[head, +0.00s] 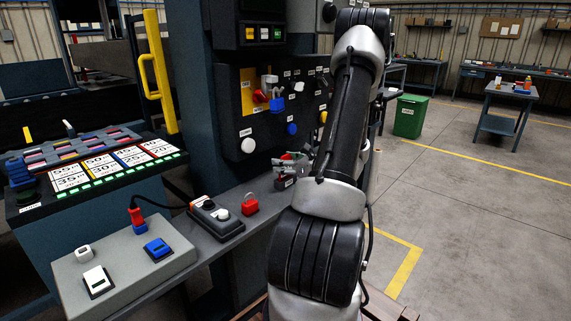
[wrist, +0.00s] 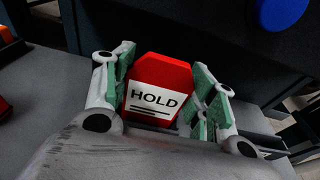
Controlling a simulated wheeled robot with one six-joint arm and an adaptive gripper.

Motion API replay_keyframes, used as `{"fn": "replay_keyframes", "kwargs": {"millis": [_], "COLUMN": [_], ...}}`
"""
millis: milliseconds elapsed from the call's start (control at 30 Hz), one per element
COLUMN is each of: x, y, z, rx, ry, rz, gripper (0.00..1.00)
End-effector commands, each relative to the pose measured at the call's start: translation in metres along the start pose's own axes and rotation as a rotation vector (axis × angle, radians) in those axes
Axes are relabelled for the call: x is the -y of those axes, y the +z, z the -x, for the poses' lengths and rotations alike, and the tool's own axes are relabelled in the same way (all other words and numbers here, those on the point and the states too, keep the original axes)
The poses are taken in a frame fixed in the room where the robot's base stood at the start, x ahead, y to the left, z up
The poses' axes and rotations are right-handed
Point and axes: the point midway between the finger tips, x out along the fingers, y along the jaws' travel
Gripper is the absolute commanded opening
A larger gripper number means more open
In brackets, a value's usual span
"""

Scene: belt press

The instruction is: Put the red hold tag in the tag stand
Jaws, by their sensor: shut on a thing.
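The red hold tag (wrist: 160,78) is upright between the green finger pads of my gripper (wrist: 162,92) in the wrist view, its white HOLD label facing the camera. My gripper is shut on it. In the head view my gripper (head: 291,163) is low in front of the machine panel, over the grey ledge, with a bit of the red tag (head: 286,156) showing. A small dark block with a white label (head: 285,184), which looks like the tag stand, is just below my gripper. I cannot tell whether the tag touches it.
The upright panel (head: 246,124) with knobs and a blue button (head: 292,128) stands close behind. My arm hides part of the ledge's right side.

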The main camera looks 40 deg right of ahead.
Motion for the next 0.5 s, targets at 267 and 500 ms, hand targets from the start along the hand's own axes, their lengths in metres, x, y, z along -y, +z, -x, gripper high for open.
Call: {"fn": "replay_keyframes", "kwargs": {"millis": [267, 500], "x": [-0.0001, -0.0001], "y": [-0.0028, -0.0027], "z": [-0.0006, -0.0006], "rx": [0.0, -0.001], "ry": [0.0, 0.0], "rz": [-0.001, -0.001], "gripper": [0.77, 0.78]}}
